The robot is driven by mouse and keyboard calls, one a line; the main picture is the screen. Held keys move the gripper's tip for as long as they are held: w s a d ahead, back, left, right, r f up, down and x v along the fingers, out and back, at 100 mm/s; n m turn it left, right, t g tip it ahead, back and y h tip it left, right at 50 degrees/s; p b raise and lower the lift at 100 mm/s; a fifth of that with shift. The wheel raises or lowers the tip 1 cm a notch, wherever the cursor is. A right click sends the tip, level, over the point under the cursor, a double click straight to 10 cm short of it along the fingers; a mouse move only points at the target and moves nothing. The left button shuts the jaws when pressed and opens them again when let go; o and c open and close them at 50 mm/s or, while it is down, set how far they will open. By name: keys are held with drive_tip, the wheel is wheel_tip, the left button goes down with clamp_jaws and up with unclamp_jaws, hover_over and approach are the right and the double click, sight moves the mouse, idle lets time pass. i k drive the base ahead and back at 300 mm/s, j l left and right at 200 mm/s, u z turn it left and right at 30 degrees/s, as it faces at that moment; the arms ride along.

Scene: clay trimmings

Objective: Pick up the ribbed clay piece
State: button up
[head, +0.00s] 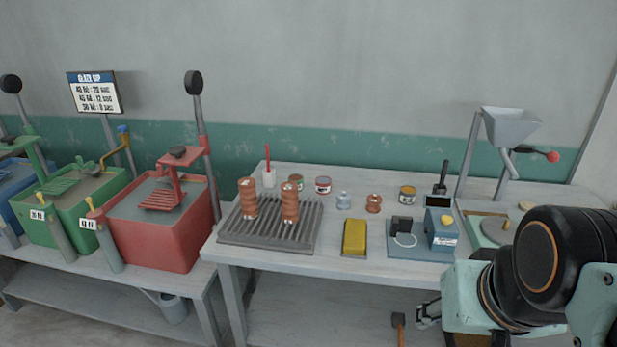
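Two ribbed orange-brown clay pieces stand upright on the slatted grey rack (262,246), the left one (248,198) and the right one (290,202). A smaller ribbed brown piece (374,204) stands on the table to the right. I cannot tell which of them the task means. My gripper (420,316) is low at the front, below the tabletop's front edge and well apart from all of them. Its fingers look spread with nothing between them, though they are small in view. My arm hides the table's right front.
On the table (340,263) are a yellow block (355,237), several small cans and jars, a blue device (440,230) and a hopper on a stand (511,126). Red (165,225) and green (85,205) bins stand left. A hammer-like tool (398,322) is below the front edge.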

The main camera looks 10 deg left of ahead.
sight(247, 188)
drive_tip(key=z, duration=0.8)
drive_tip(key=u, duration=1.8)
drive_tip(key=i+j+z, duration=0.35)
drive_tip(key=i+j, duration=0.85)
drive_tip(key=i, duration=0.05)
